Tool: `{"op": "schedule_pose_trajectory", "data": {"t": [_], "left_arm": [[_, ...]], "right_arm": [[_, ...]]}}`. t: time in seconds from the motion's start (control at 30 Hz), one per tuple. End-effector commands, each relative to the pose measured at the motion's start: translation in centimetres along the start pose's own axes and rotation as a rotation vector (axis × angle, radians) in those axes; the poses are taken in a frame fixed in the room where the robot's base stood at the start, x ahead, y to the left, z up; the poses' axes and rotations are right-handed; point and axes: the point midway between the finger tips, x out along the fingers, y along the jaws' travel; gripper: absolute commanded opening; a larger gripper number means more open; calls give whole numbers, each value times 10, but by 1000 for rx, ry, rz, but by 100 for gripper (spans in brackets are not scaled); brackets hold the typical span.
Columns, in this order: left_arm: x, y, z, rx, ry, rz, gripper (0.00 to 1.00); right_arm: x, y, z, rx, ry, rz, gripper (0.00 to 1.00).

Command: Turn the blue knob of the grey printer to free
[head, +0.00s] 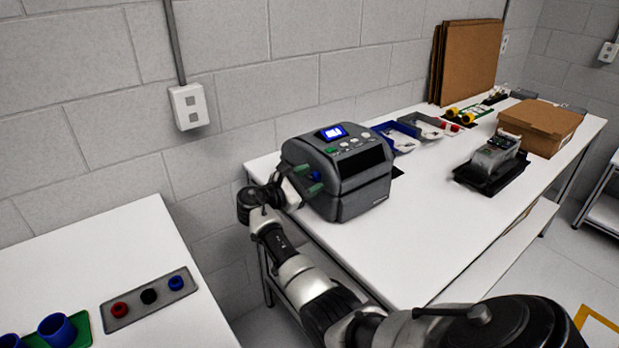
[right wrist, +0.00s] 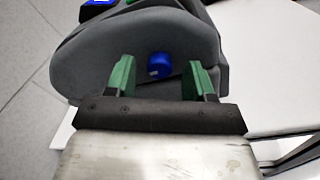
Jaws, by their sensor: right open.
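The grey printer (head: 358,199) stands at the near left end of the white table, with a lit blue screen on top. Its blue knob (head: 315,175) is on its left side, partly hidden by my fingers in the head view. My right gripper (head: 307,178) is open at that side. A small pale mark shows at the knob's lower left. My left gripper is not in view.
Blue and grey trays (head: 397,137) lie behind the printer. A dark device (head: 492,160) and a cardboard box (head: 541,125) are farther right. The table in front of the printer is clear. A separate table (head: 126,248) at left holds a grey button panel (head: 133,304) and blue cups.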

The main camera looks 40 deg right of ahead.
Motion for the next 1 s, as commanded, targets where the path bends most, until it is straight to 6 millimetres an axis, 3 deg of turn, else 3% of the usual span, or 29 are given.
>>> {"op": "schedule_pose_trajectory", "data": {"t": [0.33,0.6,0.67,1.0], "left_arm": [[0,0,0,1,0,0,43],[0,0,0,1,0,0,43],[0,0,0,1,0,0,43],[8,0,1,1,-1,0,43]], "right_arm": [[4,0,0,0,0,1,52],[4,0,0,0,0,1,11],[4,0,0,0,0,1,4],[4,-1,-2,60,-3,2,4]]}}
